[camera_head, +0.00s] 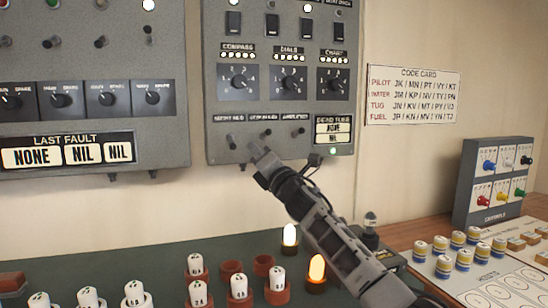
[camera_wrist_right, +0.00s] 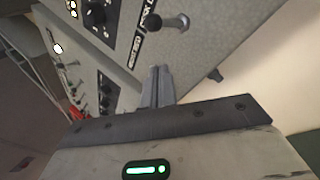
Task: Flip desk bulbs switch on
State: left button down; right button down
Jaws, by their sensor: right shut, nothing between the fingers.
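A grey wall panel (camera_head: 225,80) carries a row of three small toggle switches along its bottom. The middle toggle, the desk bulbs switch (camera_head: 266,133), sits under a small label that is hard to read. My right gripper (camera_head: 256,151) reaches up from the lower right, its tips just below this toggle, hiding part of the panel's lower edge. It is shut and empty. In the right wrist view my closed fingers (camera_wrist_right: 162,72) stand close to the panel face, with a dark-tipped toggle (camera_wrist_right: 166,22) beyond them; I cannot tell which toggle this is. My left gripper is out of view.
Other toggles flank it, left (camera_head: 231,142) and right (camera_head: 298,132). Rotary knobs (camera_head: 289,83) sit above. A last-fault panel (camera_head: 90,100) hangs left. Below are white bulbs in red sockets (camera_head: 239,290) and two lit bulbs (camera_head: 316,270). A grey switch box (camera_head: 470,170) stands right.

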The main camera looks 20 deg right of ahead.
pick_arm(q)
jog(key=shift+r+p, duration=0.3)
jog(key=shift+p, duration=0.6)
pick_arm(e)
jog(key=s+d+r, duration=0.1)
jog(key=s+d, duration=0.1)
jog(key=s, duration=0.7)
jog(key=shift+s+r, duration=0.2)
jog(key=shift+r, duration=0.2)
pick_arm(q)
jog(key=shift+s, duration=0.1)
